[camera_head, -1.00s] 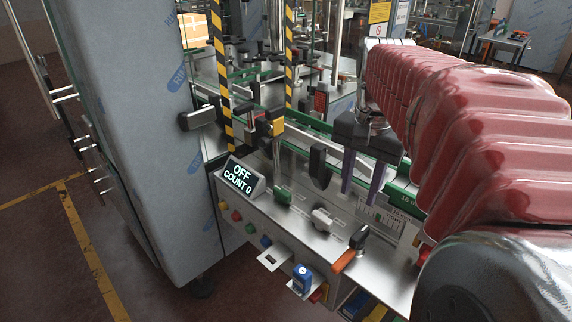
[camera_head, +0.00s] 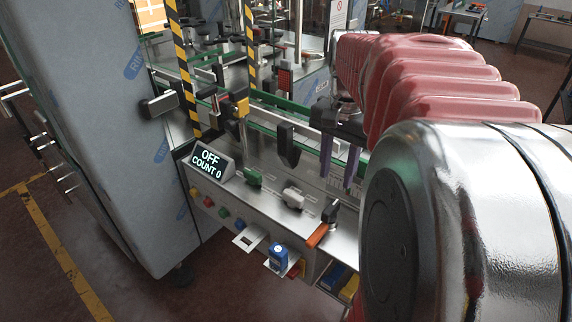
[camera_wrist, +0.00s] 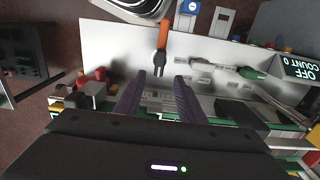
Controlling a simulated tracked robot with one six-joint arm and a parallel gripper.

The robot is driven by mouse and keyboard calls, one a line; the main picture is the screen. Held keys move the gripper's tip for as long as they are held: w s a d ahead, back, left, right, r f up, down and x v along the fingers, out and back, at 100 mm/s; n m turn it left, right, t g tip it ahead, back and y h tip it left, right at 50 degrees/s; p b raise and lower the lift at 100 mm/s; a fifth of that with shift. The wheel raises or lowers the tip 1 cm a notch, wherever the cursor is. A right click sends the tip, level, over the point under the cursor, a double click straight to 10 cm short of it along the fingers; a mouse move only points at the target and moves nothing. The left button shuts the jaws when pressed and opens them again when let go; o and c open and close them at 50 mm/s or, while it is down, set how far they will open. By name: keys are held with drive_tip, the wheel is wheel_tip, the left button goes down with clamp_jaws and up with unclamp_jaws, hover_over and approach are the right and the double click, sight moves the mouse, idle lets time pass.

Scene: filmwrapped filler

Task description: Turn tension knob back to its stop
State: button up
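The machine's pale sloped control panel (camera_head: 262,205) carries a green knob (camera_head: 252,178), a grey knob (camera_head: 292,197) and a black-headed lever with an orange handle (camera_head: 318,234). The orange-handled lever also shows in the wrist view (camera_wrist: 161,45), just beyond my fingers. I cannot tell from the frames which control is the tension knob. My gripper (camera_head: 339,170) hangs above the panel's right part, its purple fingers pointing down. In the wrist view my gripper (camera_wrist: 157,85) is open, with a printed scale plate (camera_wrist: 163,98) seen between its fingers and nothing held.
A display (camera_head: 209,161) reads OFF, COUNT 0. A black upright piece (camera_head: 287,145) stands left of my gripper. A tall film-wrapped cabinet (camera_head: 110,130) is at left. Coloured buttons (camera_head: 222,212) and a blue device (camera_head: 278,256) are on the panel's front.

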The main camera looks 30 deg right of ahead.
sight(331, 206)
wheel_tip(331, 206, down, 10)
drive_tip(key=shift+r, duration=0.1)
idle(0.4)
drive_tip(key=shift+c, duration=0.5)
clamp_jaws()
